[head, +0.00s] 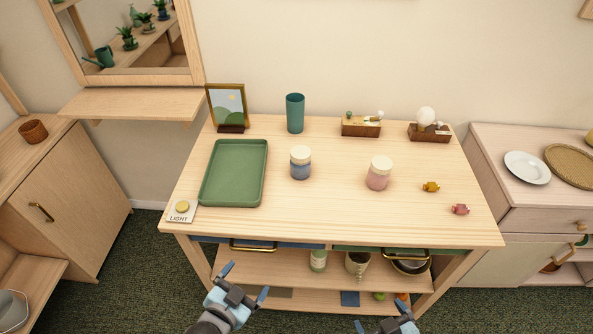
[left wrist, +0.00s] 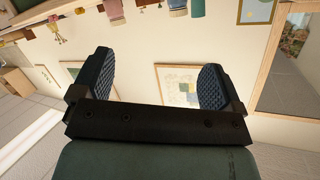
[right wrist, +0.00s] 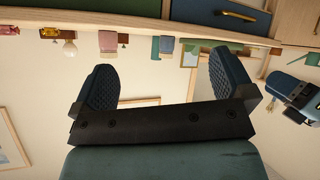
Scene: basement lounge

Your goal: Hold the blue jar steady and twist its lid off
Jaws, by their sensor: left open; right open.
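The blue jar (head: 301,171) stands upright on the light wooden table, left of its middle. Its cream lid (head: 300,154) sits on top. My left gripper (head: 245,282) is in front of the table's front edge, below and left of the jar, open and empty. In the left wrist view its two fingers (left wrist: 156,88) are wide apart. My right gripper (head: 382,317) is at the bottom edge of the head view, partly cut off, right of the jar. It is open and empty, with its fingers (right wrist: 160,85) apart in the right wrist view. Neither gripper touches the jar.
A pink jar (head: 377,180) with a cream lid stands to the right. A green tray (head: 205,190) lies to the left. Table around the blue jar is clear.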

